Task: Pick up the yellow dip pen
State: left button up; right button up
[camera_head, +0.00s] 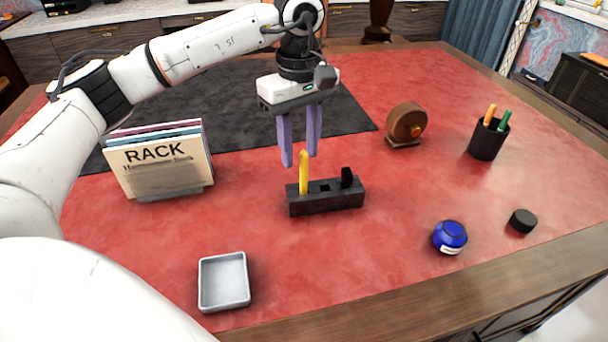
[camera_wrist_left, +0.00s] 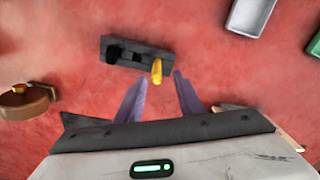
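The yellow dip pen (camera_head: 304,172) stands upright in the left slot of a black pen holder (camera_head: 338,198) on the red desk top. A black item (camera_head: 347,177) stands in the holder's right end. My left gripper (camera_head: 300,161) points down with its purple fingers apart, at the pen's upper end. In the left wrist view, the pen (camera_wrist_left: 157,70) shows just beyond the open fingertips (camera_wrist_left: 158,76), roughly between them, and the fingers do not touch it. The holder (camera_wrist_left: 121,52) lies beyond. My right gripper is not in view.
A rack of folders (camera_head: 160,168) stands at left, with a grey tray (camera_head: 224,282) in front. A blue ink bottle (camera_head: 450,238), black cap (camera_head: 523,220), brown wooden roller (camera_head: 407,122) and pen cup (camera_head: 486,142) are at right. The desk around the holder is clear.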

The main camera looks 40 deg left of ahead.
aim_at(304, 165)
pick_arm(q)
jog(key=f, duration=0.4)
jog(key=shift+w+d+f, duration=0.1)
jog(key=shift+d+f, duration=0.15)
jog(key=shift+d, duration=0.1)
jog(key=shift+c, duration=0.5)
grip_shut()
jog(key=shift+r, duration=0.1)
